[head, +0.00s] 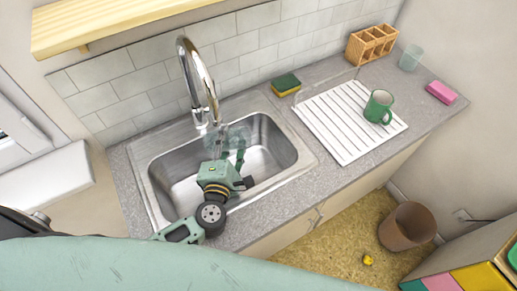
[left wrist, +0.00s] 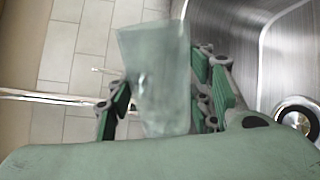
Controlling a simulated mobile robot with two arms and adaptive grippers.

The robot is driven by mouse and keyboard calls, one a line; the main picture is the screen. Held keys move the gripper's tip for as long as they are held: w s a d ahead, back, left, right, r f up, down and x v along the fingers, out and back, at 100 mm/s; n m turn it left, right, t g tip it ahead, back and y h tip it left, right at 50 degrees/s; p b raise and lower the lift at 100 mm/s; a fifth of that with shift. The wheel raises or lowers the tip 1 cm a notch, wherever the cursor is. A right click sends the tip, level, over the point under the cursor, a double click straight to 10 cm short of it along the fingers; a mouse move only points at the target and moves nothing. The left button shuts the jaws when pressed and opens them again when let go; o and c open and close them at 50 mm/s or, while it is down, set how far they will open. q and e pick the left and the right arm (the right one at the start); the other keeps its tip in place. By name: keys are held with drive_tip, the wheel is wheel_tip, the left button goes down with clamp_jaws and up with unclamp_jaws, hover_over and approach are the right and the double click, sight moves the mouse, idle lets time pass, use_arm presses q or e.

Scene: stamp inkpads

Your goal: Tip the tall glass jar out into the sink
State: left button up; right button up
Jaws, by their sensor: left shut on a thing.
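The tall glass jar (head: 226,136) is clear and faintly green, held over the back part of the steel sink (head: 281,152), close to the tap. It also shows in the left wrist view (left wrist: 155,72), between the green finger pads. My left gripper (head: 229,151) reaches over the sink and is shut on the jar. The jar looks tilted in the head view, but its exact angle is hard to tell. I cannot make out what is in it. The sink drain (left wrist: 296,115) shows at the right of the wrist view. My right gripper is not in view.
The chrome tap (head: 198,75) arches over the sink's back edge, near the jar. On the counter to the right are a sponge (head: 286,84), a white drainer (head: 340,122) with a green mug (head: 378,107), a wooden caddy (head: 371,44), a glass (head: 410,57) and a pink block (head: 441,92).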

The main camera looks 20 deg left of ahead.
use_arm(q)
drive_tip(key=shift+w+d+r+m+p, duration=0.15)
drive_tip(key=shift+d+r+m+p, duration=0.45)
drive_tip(key=shift+m+p, duration=0.2)
drive_tip(key=shift+f, duration=0.1)
drive_tip(key=shift+a+y, duration=0.2)
drive_tip(key=shift+y, duration=0.1)
drive_tip(key=shift+f+m+p, duration=0.25)
drive_tip(key=shift+m+p, duration=0.55)
drive_tip(key=shift+p, duration=0.05)
idle(0.5)
drive_tip(key=shift+d+r+m+p, duration=0.35)
drive_tip(key=shift+m+p, duration=0.35)
drive_tip(key=shift+p, duration=0.55)
